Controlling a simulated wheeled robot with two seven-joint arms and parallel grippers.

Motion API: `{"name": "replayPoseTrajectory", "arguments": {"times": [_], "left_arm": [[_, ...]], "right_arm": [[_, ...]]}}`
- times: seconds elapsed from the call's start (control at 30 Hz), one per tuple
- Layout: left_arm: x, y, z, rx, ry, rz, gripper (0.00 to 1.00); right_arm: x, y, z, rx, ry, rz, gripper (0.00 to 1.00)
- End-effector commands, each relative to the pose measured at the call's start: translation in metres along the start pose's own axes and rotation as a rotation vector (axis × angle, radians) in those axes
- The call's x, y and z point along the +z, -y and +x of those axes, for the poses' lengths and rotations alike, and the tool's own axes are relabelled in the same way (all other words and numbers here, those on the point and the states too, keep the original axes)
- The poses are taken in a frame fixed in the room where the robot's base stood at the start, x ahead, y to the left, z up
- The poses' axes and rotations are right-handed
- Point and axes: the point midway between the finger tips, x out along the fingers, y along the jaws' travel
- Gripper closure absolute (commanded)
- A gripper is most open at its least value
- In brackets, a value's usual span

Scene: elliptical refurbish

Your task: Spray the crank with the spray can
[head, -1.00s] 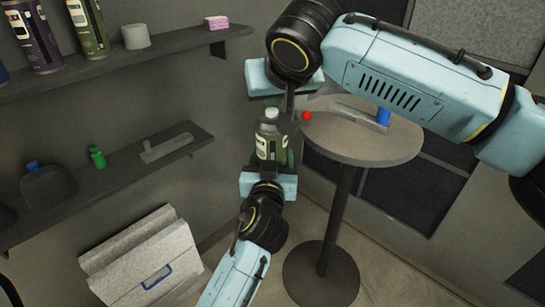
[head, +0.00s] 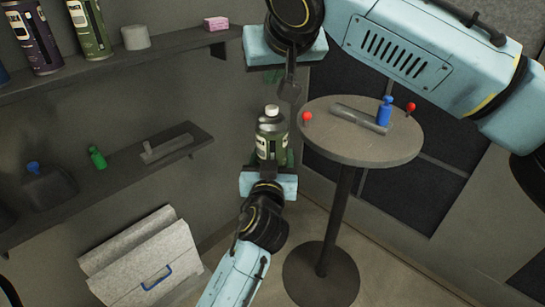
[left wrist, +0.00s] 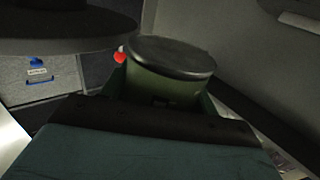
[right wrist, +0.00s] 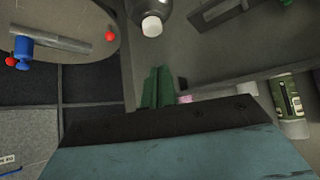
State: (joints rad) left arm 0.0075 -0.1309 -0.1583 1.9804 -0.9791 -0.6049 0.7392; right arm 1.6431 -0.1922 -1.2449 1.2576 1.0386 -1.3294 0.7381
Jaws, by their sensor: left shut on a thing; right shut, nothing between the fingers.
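The spray can (head: 271,145) is dark green with a pale label and a white cap, and stands upright in my left gripper (head: 272,160). Its round base end shows in the left wrist view (left wrist: 165,75), between the green fingers. My right gripper (head: 273,77) is shut and empty above the can, apart from it; its closed green fingers show in the right wrist view (right wrist: 158,88). A grey bar (head: 357,118) with an upright blue piece (head: 385,111), seemingly the crank, lies on the round table (head: 345,149), right of the can.
Two red knobs, left (head: 307,117) and right (head: 410,107), are at the table's edges. The upper shelf (head: 160,52) and lower shelf (head: 110,183) run along the left wall. A grey box (head: 145,260) stands below. The can is close to the table's left edge.

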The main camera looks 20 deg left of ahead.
Motion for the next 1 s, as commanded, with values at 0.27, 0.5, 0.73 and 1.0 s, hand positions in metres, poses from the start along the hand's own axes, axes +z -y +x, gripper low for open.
{"name": "replayPoseTrajectory", "arguments": {"times": [0.27, 0.5, 0.73, 1.0], "left_arm": [[-0.001, 0.0, 0.0, 0.0, -0.001, 0.0, 0.68], [-0.001, 0.0, 0.0, 0.0, -0.001, 0.0, 0.68], [-0.001, 0.0, 0.0, 0.0, -0.001, 0.0, 0.68], [-0.001, 0.0, 0.0, 0.0, -0.001, 0.0, 0.68]], "right_arm": [[-0.001, 0.0, -0.001, -0.001, -0.001, 0.0, 1.0], [-0.002, 0.001, -0.02, -0.003, -0.003, -0.001, 1.0], [-0.002, 0.0, -0.069, -0.002, -0.004, -0.001, 1.0], [-0.002, 0.0, -0.112, -0.001, -0.002, 0.0, 1.0]]}}
